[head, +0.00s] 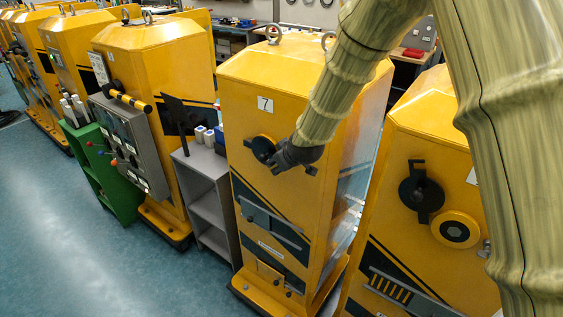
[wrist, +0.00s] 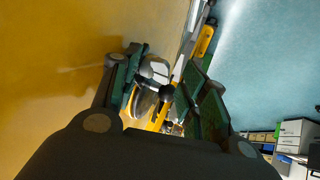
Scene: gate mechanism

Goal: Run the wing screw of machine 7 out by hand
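Machine 7 (head: 240,120) is the yellow cabinet with a white "7" plate (head: 265,103) in the middle of the head view. A black round part (head: 263,148) sits on its upper front, partly covered by my gripper (head: 287,156). A dark wing-like end shows right of the gripper; the wing screw's full shape is hidden. In the wrist view my gripper (wrist: 162,80) has its two green-padded fingers apart beside the yellow front. A grey rounded part and a black knob show between them; I cannot tell whether the fingers touch either.
A neighbouring yellow machine (head: 440,140) with a black winged disc (head: 422,190) and a yellow ring stands close on the right. A grey shelf (head: 206,195) and a green cabinet (head: 105,170) stand left. Open blue floor (head: 60,240) lies at front left.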

